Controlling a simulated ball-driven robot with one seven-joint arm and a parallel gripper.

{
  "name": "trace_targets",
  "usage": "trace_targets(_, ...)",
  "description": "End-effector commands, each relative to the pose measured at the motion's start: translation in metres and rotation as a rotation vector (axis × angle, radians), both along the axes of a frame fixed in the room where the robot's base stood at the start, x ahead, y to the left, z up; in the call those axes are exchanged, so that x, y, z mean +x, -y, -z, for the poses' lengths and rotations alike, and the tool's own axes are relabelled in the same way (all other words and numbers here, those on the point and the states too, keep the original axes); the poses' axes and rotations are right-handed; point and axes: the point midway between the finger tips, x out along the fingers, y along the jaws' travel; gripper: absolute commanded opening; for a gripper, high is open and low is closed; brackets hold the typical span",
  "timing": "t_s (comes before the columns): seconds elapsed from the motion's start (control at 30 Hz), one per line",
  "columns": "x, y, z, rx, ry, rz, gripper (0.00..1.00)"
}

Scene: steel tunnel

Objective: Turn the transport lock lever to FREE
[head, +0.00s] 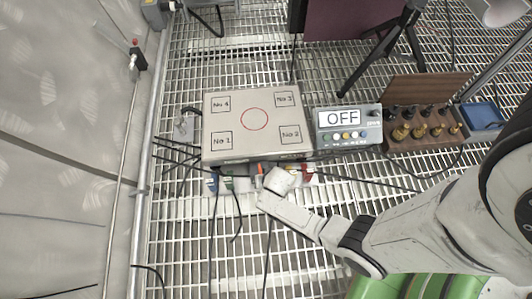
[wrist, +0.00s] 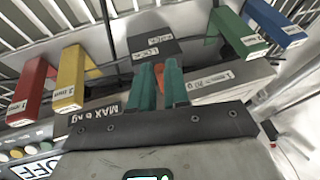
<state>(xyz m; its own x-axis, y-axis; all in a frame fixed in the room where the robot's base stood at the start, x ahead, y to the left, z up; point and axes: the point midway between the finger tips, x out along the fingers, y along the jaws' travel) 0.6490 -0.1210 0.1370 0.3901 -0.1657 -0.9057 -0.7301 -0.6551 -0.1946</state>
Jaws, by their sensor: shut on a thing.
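A flat scale-like box (head: 228,114) with corners marked No 1 to No 4 and a red circle lies on the grating. A small orange lever (head: 259,168) sticks out from its near edge. My gripper (head: 268,179) is at that edge, beside the lever in the head view. In the wrist view my gripper's teal fingers (wrist: 160,86) are shut on the orange lever (wrist: 159,74), mostly hidden between them.
In the wrist view red (wrist: 32,85), yellow (wrist: 70,80), green (wrist: 237,33) and blue (wrist: 273,22) handles flank my gripper. A display (head: 340,118) reads OFF. A wooden case of weights (head: 428,140) stands right. Cables cross the grating.

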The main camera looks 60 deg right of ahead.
Motion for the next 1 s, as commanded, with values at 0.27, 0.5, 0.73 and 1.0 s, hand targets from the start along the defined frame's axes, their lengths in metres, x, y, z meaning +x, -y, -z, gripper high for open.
trace_targets(0.27, 0.0035, -0.0039, 0.0013, 0.001, 0.000, 0.066, 0.00)
trace_targets(0.5, 0.0043, -0.0045, 0.0005, 0.002, 0.000, 0.083, 0.00)
trace_targets(0.73, 0.0045, -0.0046, 0.0004, 0.003, 0.001, 0.084, 0.00)
trace_targets(1.0, 0.0044, -0.0042, 0.0003, 0.002, 0.000, 0.083, 0.36)
